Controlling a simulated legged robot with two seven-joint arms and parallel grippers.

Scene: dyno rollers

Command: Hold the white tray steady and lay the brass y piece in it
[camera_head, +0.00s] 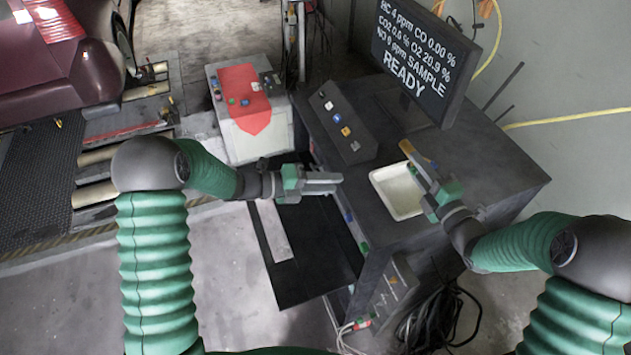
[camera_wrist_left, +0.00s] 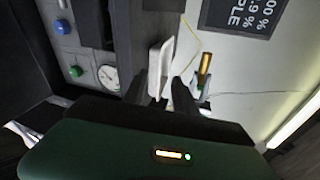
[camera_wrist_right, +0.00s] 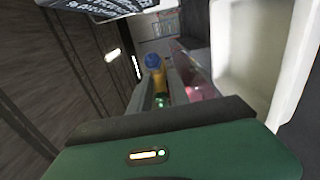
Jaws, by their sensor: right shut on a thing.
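The white tray (camera_head: 396,192) lies on the dark cabinet top; it shows edge-on in the left wrist view (camera_wrist_left: 160,62) and large at the right of the right wrist view (camera_wrist_right: 258,50). My right gripper (camera_head: 416,166) is shut on the brass y piece (camera_head: 407,147), above the tray's far right side. The piece also shows between the fingers in the right wrist view (camera_wrist_right: 159,80) and as an orange-brown stub in the left wrist view (camera_wrist_left: 205,65). My left gripper (camera_head: 338,183) is open and empty, left of the tray and apart from it. The piece's lower part is hidden by the fingers.
A sloped button panel (camera_head: 342,122) stands behind the tray's left side. A monitor (camera_head: 425,60) rises at the back. A white and red box (camera_head: 248,112) stands to the left. The cabinet top (camera_head: 495,165) is clear right of the tray.

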